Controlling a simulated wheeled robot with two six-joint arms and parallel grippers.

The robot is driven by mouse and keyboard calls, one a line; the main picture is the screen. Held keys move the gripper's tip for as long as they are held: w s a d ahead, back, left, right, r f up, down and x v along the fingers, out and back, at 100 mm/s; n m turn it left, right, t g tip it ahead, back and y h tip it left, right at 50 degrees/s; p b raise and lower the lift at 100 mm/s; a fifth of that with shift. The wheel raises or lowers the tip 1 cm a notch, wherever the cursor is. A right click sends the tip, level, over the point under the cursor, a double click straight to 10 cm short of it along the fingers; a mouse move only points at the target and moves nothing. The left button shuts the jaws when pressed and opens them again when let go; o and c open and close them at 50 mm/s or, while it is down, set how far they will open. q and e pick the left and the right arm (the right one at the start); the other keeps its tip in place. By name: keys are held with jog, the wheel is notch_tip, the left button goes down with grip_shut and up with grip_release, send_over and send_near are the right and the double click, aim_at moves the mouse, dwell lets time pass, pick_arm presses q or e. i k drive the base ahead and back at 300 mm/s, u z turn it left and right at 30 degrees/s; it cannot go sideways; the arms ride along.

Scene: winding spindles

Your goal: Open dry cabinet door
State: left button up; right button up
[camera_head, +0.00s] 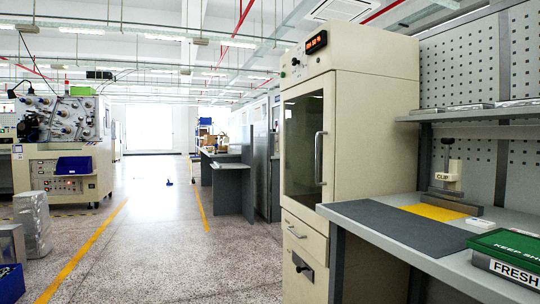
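The dry cabinet (372,115) is a tall cream cabinet right of centre in the head view. Its door (303,142) has a dark window in a cream frame and looks closed. A vertical silver handle (319,158) is on the door's right side. A red digital display (316,42) sits at the top of the cabinet. Below the door are a drawer (304,233) and a lower panel with a dark handle (302,266). Neither of my grippers shows in this view.
A workbench (446,262) with a grey mat, a yellow patch (434,212) and a green-topped box (508,246) stands at right, close to the cabinet. A winding machine (62,146) and metal blocks (33,224) are at left. The speckled floor (165,250) between is open.

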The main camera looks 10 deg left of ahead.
aim_at(326, 82)
jog(key=z, duration=0.05)
jog(key=k, duration=0.55)
jog(key=u, duration=0.55)
jog(key=i, duration=1.3)
jog(key=u, duration=0.25)
